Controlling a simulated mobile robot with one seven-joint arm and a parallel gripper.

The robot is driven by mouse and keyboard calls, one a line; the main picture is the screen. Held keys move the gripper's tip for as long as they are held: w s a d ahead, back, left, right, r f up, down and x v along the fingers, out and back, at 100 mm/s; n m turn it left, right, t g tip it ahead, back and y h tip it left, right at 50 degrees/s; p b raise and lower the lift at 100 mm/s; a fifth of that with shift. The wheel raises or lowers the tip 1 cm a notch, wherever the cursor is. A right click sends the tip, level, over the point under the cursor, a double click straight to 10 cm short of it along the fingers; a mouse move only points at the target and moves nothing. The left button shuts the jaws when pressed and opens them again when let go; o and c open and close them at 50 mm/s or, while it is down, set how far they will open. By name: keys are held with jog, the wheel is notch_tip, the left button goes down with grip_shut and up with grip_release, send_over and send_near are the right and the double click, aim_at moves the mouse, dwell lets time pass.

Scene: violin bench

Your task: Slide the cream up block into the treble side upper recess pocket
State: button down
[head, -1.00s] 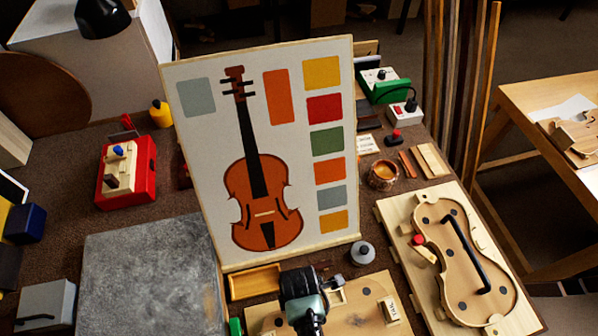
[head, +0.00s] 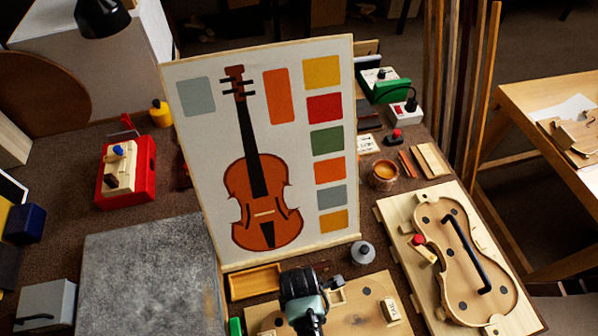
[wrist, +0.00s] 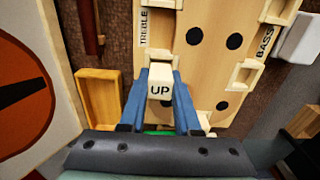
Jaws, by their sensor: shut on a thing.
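In the wrist view, my gripper (wrist: 159,74) has its two blue fingers shut on the cream UP block (wrist: 160,84), one on each side. The lettering faces the camera and reads upright. The block is over the TREBLE-labelled edge of a pale wooden board (wrist: 205,65). A pale-walled recess (wrist: 163,4) shows on that edge at the top of the picture. The block and fingers cover part of another pale pocket behind them. I cannot tell whether the block touches the board. In the head view, my arm hides most of the board's left part (head: 365,290).
Pale pockets also line the BASS edge (wrist: 247,74). A shallow wooden tray (wrist: 100,97) lies left of the board, and the violin poster (head: 190,140) stands behind it. A violin-shaped mould (head: 465,260) lies to the right.

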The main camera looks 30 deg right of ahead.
jog(key=shift+f+b, duration=0.3)
jog(key=shift+f, duration=0.2)
jog(key=c, duration=0.5)
grip_release()
jog(key=shift+c, duration=0.2)
jog(key=shift+w, duration=0.1)
notch_tip(320, 180, up, 13)
dwell(0.4)
